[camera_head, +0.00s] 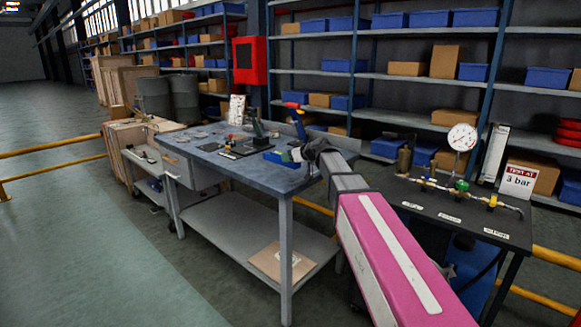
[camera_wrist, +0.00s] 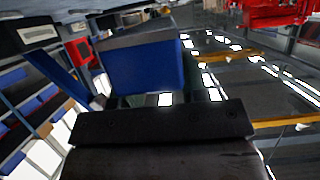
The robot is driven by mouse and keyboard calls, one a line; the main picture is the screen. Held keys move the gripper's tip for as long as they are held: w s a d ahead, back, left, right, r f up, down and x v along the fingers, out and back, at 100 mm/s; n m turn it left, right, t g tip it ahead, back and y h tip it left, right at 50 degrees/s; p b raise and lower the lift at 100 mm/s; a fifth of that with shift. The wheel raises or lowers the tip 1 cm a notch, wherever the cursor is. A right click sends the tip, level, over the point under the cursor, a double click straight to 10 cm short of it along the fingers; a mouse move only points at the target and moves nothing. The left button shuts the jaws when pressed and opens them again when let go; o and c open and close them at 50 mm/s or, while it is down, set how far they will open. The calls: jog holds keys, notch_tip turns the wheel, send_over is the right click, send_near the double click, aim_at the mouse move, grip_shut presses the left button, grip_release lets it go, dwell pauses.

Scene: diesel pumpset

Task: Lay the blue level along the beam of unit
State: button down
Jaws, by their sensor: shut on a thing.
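My gripper (camera_head: 314,149) is at the end of my arm, over the right end of the grey workbench. In the wrist view a blue block-like body (camera_wrist: 145,72), which looks like the blue level, sits right in front of the dark gripper body; the gripper is shut on it. In the head view my gripper and arm mostly hide what it holds, and the level's full length cannot be made out. The unit and its beam cannot be clearly identified; a red machine part (camera_wrist: 268,12) shows at the top right of the wrist view.
The workbench (camera_head: 230,172) holds small tools and a blue tray (camera_head: 281,158). A dark test table (camera_head: 470,222) with a pressure gauge (camera_head: 462,137) stands right of my arm. Shelves line the back. Yellow rails (camera_head: 50,152) border open floor on the left.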

aim_at(291, 165)
jog(key=shift+w+d+f, duration=0.2)
jog(key=shift+w, duration=0.05)
jog(key=shift+f, duration=1.95)
jog(key=shift+f, duration=0.1)
jog(key=c, duration=0.6)
grip_release()
jog(key=shift+c, duration=0.2)
jog(key=shift+s+d+r, duration=0.1)
jog(key=shift+s+r, duration=0.05)
jog(key=shift+r, duration=0.05)
jog(key=v, duration=1.1)
jog(key=shift+s+d, duration=0.2)
jog(key=shift+d, duration=0.05)
